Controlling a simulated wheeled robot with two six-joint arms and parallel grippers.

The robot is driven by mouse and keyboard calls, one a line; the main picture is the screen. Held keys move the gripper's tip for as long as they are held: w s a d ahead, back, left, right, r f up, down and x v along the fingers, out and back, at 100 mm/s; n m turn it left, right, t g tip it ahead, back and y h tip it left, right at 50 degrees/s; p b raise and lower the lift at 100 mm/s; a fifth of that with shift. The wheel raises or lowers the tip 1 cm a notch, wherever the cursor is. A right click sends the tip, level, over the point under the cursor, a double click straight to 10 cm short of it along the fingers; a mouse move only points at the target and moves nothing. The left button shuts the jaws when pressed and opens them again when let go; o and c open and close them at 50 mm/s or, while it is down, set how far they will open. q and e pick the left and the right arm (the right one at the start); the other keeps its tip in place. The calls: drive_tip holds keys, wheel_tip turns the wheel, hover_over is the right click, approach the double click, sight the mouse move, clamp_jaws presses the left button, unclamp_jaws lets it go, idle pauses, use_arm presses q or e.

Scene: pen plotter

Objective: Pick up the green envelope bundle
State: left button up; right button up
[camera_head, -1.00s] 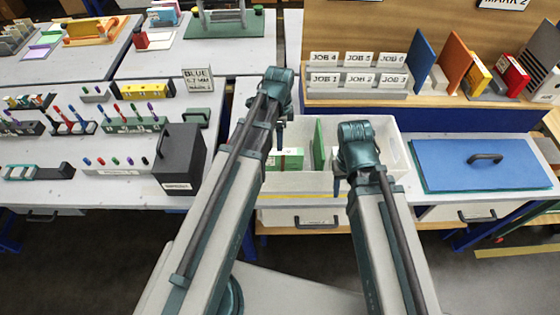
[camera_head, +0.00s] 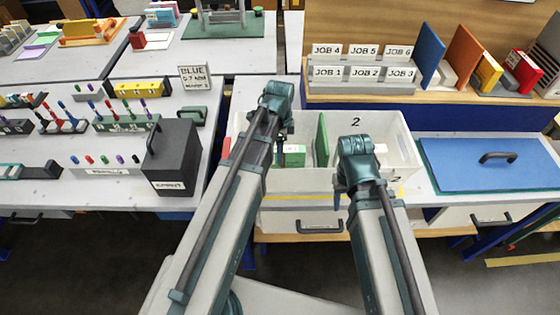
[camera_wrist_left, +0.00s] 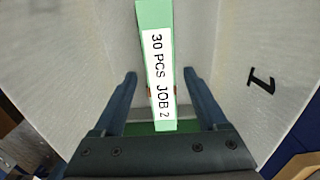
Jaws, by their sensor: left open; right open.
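The green envelope bundle (camera_head: 291,158) sits in the white bin (camera_head: 403,150), in the bin's left part in the head view. In the left wrist view the bundle (camera_wrist_left: 143,14) is green with a white label reading "30 PCS JOB 2".
A green upright panel (camera_head: 321,140) stands in the bin, right of the bundle. A blue lid with handle (camera_head: 488,165) lies to the right. A black box (camera_head: 170,160) stands to the left. Labelled job slots (camera_head: 362,73) and coloured boards stand behind.

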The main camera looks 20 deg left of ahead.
use_arm(q)
wheel_tip(320, 180, down, 4)
drive_tip(key=b, duration=0.3)
drive_tip(key=shift+w, duration=0.1)
drive_tip(key=shift+r, duration=0.1)
clamp_jaws()
